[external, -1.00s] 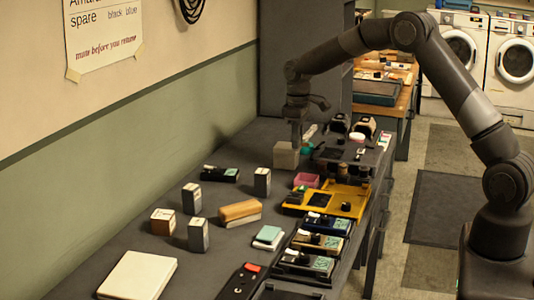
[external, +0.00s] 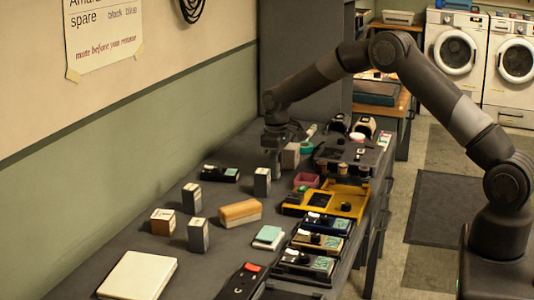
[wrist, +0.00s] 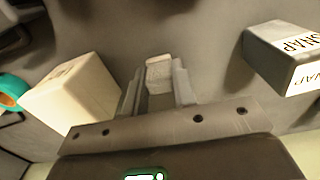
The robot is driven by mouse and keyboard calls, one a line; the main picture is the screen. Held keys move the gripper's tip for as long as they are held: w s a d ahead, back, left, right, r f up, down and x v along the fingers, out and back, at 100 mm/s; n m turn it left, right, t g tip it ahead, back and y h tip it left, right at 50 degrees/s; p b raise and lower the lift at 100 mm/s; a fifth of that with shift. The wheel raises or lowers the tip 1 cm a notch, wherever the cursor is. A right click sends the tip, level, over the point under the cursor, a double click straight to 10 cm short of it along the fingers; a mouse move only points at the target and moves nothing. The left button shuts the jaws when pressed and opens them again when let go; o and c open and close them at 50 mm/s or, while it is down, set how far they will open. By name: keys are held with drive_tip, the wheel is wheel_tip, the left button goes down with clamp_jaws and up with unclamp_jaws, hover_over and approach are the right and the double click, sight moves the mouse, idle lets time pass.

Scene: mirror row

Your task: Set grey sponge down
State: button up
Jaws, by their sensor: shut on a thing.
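My gripper (external: 277,168) is low over the grey table (external: 225,215), between a pale box and a grey labelled box. In the wrist view its fingers (wrist: 158,88) are shut on a small pale grey block, the grey sponge (wrist: 158,72). The sponge's far end shows between the fingertips; the rest is hidden by the gripper. In the external view I cannot make the sponge out. I cannot tell whether it touches the table.
The pale box (external: 290,156) stands just behind my gripper; it also shows in the wrist view (wrist: 72,103). The grey labelled box (external: 262,181) stands close in front, at right in the wrist view (wrist: 285,55). A yellow tray (external: 347,200) lies to the right. Bare table lies toward the wall.

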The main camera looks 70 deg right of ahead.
drive_tip(key=o, duration=1)
drive_tip(key=shift+f, duration=0.15)
drive_tip(key=shift+c, duration=0.2)
